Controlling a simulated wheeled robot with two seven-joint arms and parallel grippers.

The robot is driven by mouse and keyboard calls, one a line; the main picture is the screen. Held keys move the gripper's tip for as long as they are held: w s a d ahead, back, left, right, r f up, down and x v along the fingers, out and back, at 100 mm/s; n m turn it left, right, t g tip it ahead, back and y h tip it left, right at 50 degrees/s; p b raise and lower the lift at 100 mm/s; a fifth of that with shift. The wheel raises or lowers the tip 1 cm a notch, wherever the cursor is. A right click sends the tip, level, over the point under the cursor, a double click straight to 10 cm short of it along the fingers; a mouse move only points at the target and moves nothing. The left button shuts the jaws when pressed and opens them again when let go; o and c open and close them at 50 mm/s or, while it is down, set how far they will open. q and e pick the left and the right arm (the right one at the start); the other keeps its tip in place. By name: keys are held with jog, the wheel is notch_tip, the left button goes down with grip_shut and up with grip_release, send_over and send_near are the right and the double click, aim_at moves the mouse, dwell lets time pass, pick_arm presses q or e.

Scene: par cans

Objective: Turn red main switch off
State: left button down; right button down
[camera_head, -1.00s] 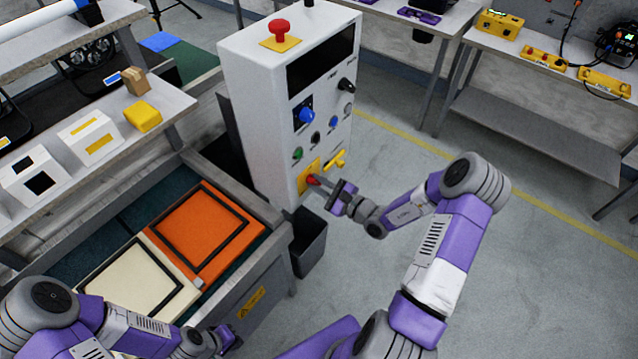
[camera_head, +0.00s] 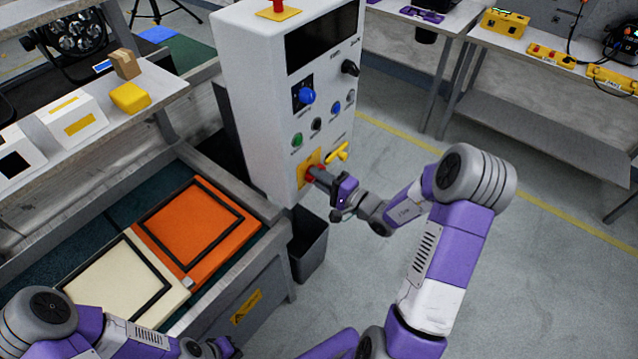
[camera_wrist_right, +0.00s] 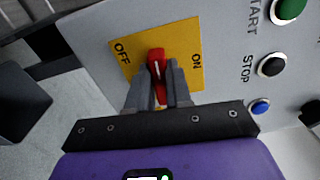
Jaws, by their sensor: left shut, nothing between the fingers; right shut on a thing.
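The red main switch (camera_wrist_right: 157,66) sits on a yellow plate (camera_wrist_right: 190,44) marked OFF at left and ON at right in the right wrist view. Its handle points up, between the two words and tilted slightly toward OFF. My right gripper (camera_wrist_right: 158,88) is shut on the switch handle, its fingers hiding the lower part. In the head view this gripper (camera_head: 318,175) is at the low front of the white control cabinet (camera_head: 260,110), covering much of the switch. My left gripper (camera_head: 228,347) is shut and empty at the bottom edge, partly cut off.
A yellow handle (camera_head: 338,153) juts out just above my right gripper. Green START (camera_wrist_right: 290,8) and black STOP (camera_wrist_right: 272,65) buttons are close by. A dark bin (camera_head: 309,247) stands below. Open floor lies to the right.

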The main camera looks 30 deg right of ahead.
jog(key=shift+f+n+b, duration=0.1)
jog(key=shift+n+b, duration=0.4)
jog(key=shift+b, duration=0.05)
jog(key=shift+d, duration=0.1)
jog(key=c, duration=1)
grip_release()
jog(key=shift+c, duration=0.2)
jog(key=shift+s, duration=0.1)
jog(key=v, duration=0.7)
jog(key=shift+s+p, duration=0.15)
jog(key=shift+p, duration=0.3)
